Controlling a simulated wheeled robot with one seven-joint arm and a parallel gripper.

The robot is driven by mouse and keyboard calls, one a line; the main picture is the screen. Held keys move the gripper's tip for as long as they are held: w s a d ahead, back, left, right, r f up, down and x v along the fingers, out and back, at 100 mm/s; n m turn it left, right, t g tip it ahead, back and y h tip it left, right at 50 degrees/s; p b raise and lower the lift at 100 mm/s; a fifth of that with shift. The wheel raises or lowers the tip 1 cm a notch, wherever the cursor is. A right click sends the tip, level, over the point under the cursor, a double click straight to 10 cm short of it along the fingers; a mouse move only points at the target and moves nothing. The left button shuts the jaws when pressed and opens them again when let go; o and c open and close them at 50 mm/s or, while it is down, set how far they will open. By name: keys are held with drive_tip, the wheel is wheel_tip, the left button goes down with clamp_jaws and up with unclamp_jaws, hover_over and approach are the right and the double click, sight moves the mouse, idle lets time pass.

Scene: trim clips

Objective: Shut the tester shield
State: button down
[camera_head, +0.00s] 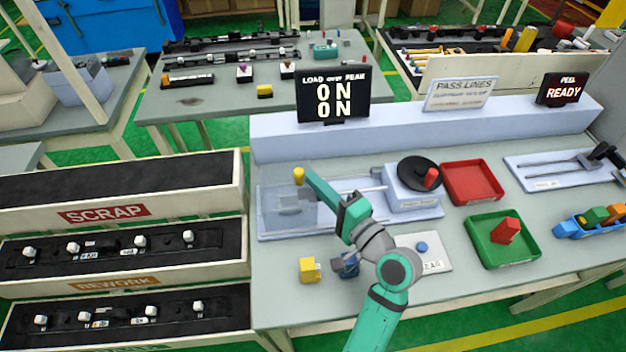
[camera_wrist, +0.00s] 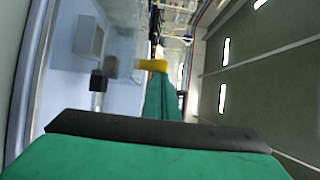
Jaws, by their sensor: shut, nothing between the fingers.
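The tester (camera_head: 414,201) is a pale blue-grey unit with a black handwheel (camera_head: 418,172) and a red grip (camera_head: 431,177). A clear, faintly grey shield (camera_head: 288,208) stands at the left end of its base. A yellow knob (camera_head: 299,176) sits at the shield's upper edge; it also shows in the wrist view (camera_wrist: 151,65). My gripper (camera_head: 313,179) is shut and empty, its teal tip right beside the yellow knob. In the wrist view my gripper (camera_wrist: 161,88) reaches up to the knob. I cannot tell whether they touch, or how far the shield is closed.
A yellow block (camera_head: 309,270) and a dark blue block (camera_head: 346,266) stand in front. A red tray (camera_head: 472,182) and a green tray (camera_head: 502,240) lie to the right. A display (camera_head: 335,95) reading ON ON stands behind. Scrap and rework bins (camera_head: 120,215) flank the left.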

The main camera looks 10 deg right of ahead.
drive_tip(key=shift+a, duration=0.35)
drive_tip(key=shift+a, duration=0.1)
drive_tip(key=s+d, duration=0.9)
drive_tip(key=s, duration=0.1)
